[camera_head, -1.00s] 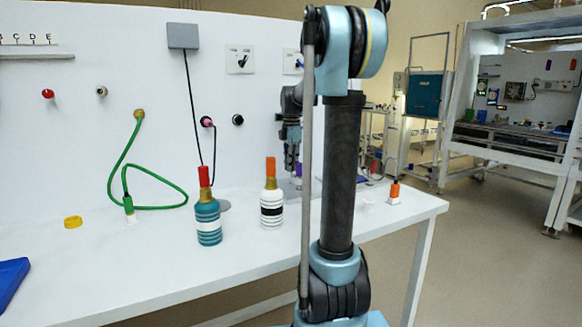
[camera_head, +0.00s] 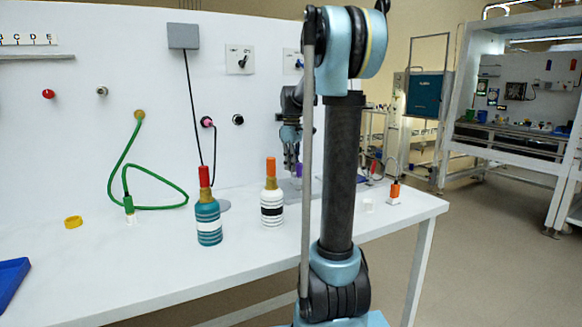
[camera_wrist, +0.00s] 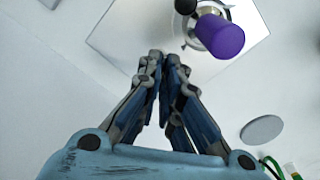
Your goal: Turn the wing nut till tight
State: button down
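In the wrist view a purple knob (camera_wrist: 219,36) stands on a round silver fitting over a pale square plate (camera_wrist: 130,30). Small silver ears show around the fitting; I cannot tell for sure whether they are the wing nut. My gripper (camera_wrist: 164,58) points at the plate, just left of and below the knob in the picture. Its fingertips are together with nothing between them, apart from the knob. In the head view my gripper (camera_head: 291,165) is near the back panel, and a bit of the purple knob (camera_head: 298,170) shows beside it, largely hidden by my arm.
A teal bottle (camera_head: 208,224) and a white-banded bottle (camera_head: 272,208) stand on the white bench (camera_head: 150,270). A grey disc (camera_wrist: 262,130) lies near the gripper. An orange-capped bottle (camera_head: 394,193) stands at right.

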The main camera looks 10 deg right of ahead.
jog(key=m, duration=0.6)
jog(key=shift+w+m, duration=0.1)
jog(key=shift+m, duration=0.2)
jog(key=m, duration=1.1)
jog(key=shift+m, duration=0.3)
jog(key=m, duration=0.5)
jog(key=shift+m, duration=0.7)
jog(key=c, duration=1.8)
grip_release()
